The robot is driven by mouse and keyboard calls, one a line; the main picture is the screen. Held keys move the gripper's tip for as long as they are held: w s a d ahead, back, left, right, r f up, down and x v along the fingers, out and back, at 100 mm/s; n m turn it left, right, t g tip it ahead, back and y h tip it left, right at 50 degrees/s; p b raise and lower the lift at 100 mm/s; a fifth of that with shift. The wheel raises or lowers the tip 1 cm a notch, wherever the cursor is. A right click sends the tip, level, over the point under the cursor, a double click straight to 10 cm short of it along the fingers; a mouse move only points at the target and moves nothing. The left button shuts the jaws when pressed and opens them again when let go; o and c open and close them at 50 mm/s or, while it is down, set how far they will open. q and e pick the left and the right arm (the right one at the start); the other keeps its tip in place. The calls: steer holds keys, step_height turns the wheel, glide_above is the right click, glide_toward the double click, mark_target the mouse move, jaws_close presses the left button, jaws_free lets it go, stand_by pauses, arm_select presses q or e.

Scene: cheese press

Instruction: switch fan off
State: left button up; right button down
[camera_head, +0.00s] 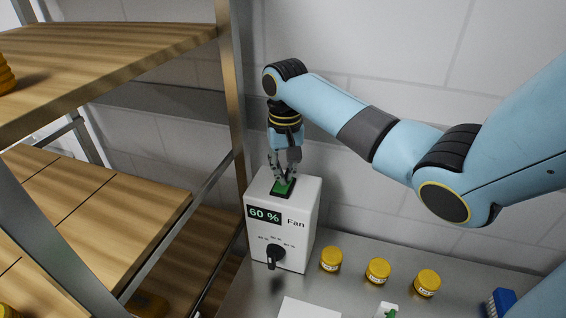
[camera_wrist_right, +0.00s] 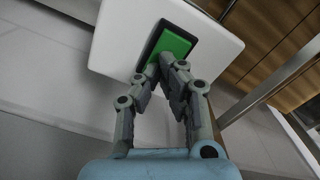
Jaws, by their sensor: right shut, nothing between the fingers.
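The fan control box (camera_head: 300,208) is white and stands on the metal counter, with a display reading 60 % and the label Fan. A black dial (camera_head: 272,257) is on its front. A green switch in a black frame (camera_head: 283,188) is on its top; it also shows in the right wrist view (camera_wrist_right: 177,42). My right gripper (camera_head: 284,177) is shut and empty, pointing down with its fingertips at the green switch. In the right wrist view the fingertips (camera_wrist_right: 167,60) overlap the switch's near edge; I cannot tell whether they press it. My left gripper is not in view.
Yellow-lidded jars (camera_head: 378,270) stand in a row on the metal counter (camera_head: 345,294) right of the box. A blue object (camera_head: 500,302) is at the far right. A wooden shelf rack (camera_head: 110,215) stands close on the left. A tiled wall is behind.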

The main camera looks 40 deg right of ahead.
steer(key=shift+f, duration=0.15)
steer(key=shift+s, duration=0.1)
step_height(320, 180, up, 2)
steer(key=p, duration=0.2)
steer(key=shift+r+p, duration=0.25)
steer(key=shift+p, duration=0.15)
steer(key=shift+r, duration=2.3)
